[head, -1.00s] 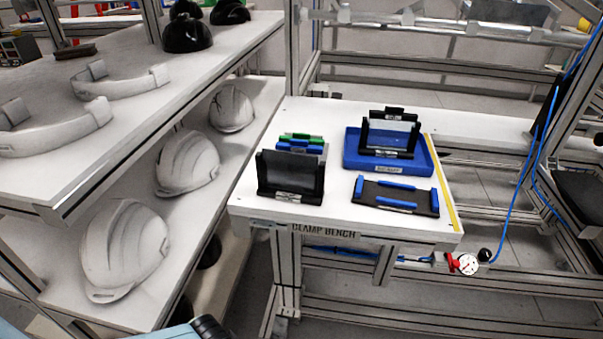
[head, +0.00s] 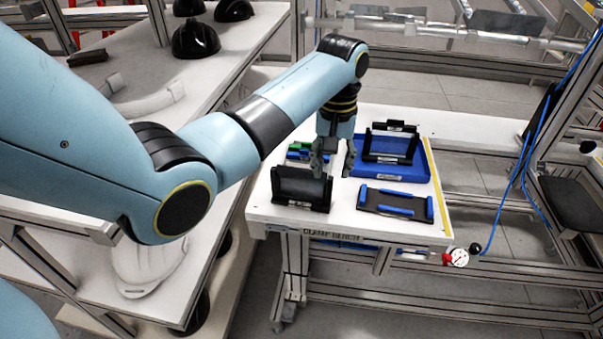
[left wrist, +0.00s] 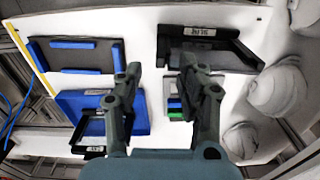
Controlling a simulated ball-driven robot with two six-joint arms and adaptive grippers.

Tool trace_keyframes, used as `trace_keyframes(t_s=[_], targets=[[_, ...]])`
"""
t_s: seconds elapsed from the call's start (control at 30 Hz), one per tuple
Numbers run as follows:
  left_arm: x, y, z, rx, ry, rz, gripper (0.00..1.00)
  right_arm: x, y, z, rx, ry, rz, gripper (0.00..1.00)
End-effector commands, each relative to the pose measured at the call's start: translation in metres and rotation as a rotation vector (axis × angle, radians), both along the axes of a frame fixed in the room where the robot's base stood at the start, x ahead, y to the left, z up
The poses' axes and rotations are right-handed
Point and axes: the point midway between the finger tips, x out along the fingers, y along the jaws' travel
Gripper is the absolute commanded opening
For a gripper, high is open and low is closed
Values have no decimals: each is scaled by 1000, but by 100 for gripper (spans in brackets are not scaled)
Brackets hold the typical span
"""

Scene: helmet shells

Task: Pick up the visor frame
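Two upright black frames are on the bench, and I cannot tell which is the visor frame. One (head: 302,187) stands at the front left of the bench; it is also at the upper right of the left wrist view (left wrist: 208,45). The other (head: 389,144) stands in a blue tray (head: 417,170). My left gripper (head: 333,166) points down over the bench between them, fingers apart and empty. In the left wrist view the open fingers (left wrist: 160,66) are beside the front-left frame, without clear contact. My right gripper is out of view.
A flat black plate with blue bars (head: 393,202) lies at the bench front. Green and blue pieces (head: 300,150) lie behind the front-left frame. White helmet shells (left wrist: 275,90) and black shells (head: 195,40) sit on shelves to the left. A red-and-white gauge (head: 457,257) hangs at the right.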

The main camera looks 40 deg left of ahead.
Motion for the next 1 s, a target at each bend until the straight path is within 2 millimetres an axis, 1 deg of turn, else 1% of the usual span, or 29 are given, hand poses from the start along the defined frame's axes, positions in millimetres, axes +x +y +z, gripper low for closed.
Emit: trace_keyframes(t_s=[0.03, 0.1, 0.27, 0.37, 0.5, 0.6, 0.7, 0.87, 0.9, 1.0], targets=[[-1, 0, -9, 0, 3, 0, 38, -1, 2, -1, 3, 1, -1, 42], [-1, 0, -19, 0, 2, -1, 38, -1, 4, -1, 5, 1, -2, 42], [-1, 0, -31, 1, 0, -2, 38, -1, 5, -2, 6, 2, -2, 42], [-1, 0, -45, 1, 3, -2, 38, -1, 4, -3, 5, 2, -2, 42], [-1, 0, -69, 1, 3, -2, 38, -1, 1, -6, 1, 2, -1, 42], [-1, 0, -79, 1, 0, -2, 38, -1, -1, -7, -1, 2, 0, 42], [-1, 0, -82, 2, -1, -2, 38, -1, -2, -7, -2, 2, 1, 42], [-1, 0, -82, 2, -1, -2, 38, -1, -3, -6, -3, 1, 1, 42], [-1, 0, -82, 2, -1, -2, 36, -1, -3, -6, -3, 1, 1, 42], [-1, 0, -82, 2, -1, -2, 23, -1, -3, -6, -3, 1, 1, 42]])
